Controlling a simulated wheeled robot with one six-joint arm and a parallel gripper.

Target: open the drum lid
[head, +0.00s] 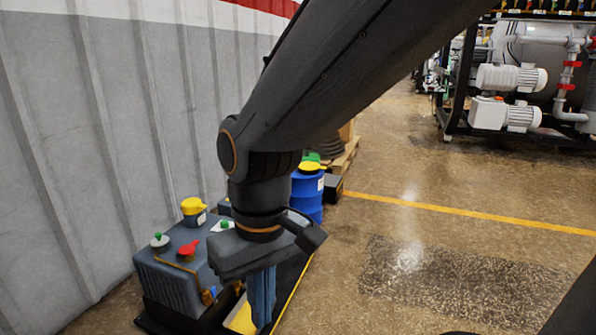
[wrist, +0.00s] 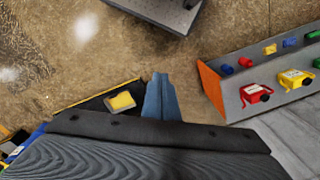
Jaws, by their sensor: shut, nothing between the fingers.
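A blue drum (head: 307,197) with a yellow lid (head: 312,167) stands on the floor by the wall in the head view, partly hidden behind my arm. The lid appears to sit on top of the drum. My gripper (head: 262,300) points down in front of the drum, nearer the camera and apart from it. Its blue-grey fingers are together, with nothing between them. They also show in the wrist view (wrist: 160,95). I cannot clearly make out the drum or its lid in the wrist view.
A grey tank (head: 180,270) with red, yellow and green fittings stands left of my gripper. A dark tray with a yellow patch (wrist: 122,101) lies below. A corrugated wall (head: 80,150) closes off the left. Open floor (head: 430,250) lies right; pump machinery (head: 510,95) stands beyond.

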